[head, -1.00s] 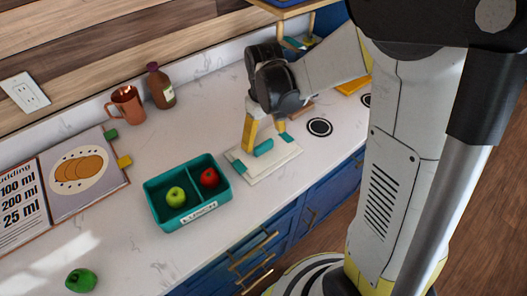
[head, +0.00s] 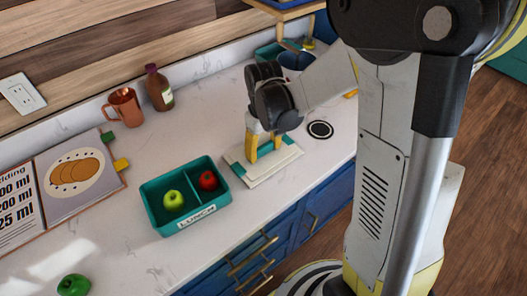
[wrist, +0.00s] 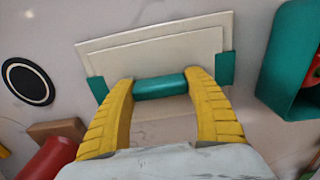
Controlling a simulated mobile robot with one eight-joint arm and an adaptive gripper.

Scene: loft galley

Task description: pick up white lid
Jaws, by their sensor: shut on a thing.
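The white lid (head: 236,164) is a flat rectangular plate with teal clips at its ends and a teal handle on top. It lies flat on the counter, right of the teal lunch box (head: 188,223). In the wrist view the lid (wrist: 160,47) fills the upper middle. My gripper (head: 264,154) points down over the lid. Its yellow fingers are shut on the teal handle (wrist: 160,86), one finger at each end. In the head view the fingers and wrist partly hide the handle.
The lunch box holds a green apple (head: 173,200) and a red apple (head: 208,180). A black ring-marked disc (head: 320,129) lies right of the lid. A copper mug (head: 124,106), a brown bottle (head: 159,88) and an open cookbook (head: 70,182) stand behind and left. A green pepper (head: 74,285) lies front left.

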